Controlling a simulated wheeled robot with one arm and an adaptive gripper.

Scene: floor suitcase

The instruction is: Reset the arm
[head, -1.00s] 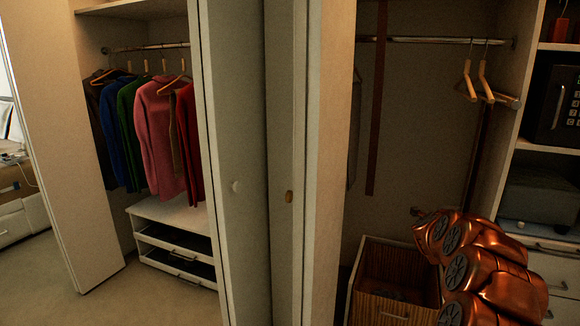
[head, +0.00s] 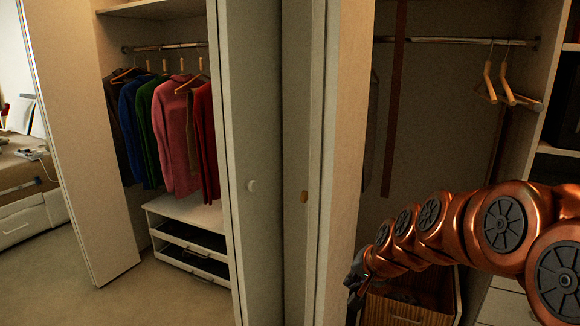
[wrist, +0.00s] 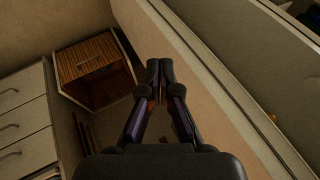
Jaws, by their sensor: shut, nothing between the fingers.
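My gripper (wrist: 159,70) is shut and empty in the wrist view, its two dark fingertips together. In the head view my gripper (head: 354,284) is small and dark at the end of my copper arm. There it appears in front of the closet, by the left edge of the wooden box (head: 402,310). The arm comes in from the right edge and hides part of that box. The wrist view shows the open wooden box (wrist: 88,62) beyond the fingers, to their left.
Pale folding doors (head: 285,170) stand between two closet bays. Coloured clothes (head: 175,130) hang in the left bay above a white drawer unit (head: 190,240). Empty hangers (head: 497,78) hang at right. Carpet (head: 150,297) is clear at lower left.

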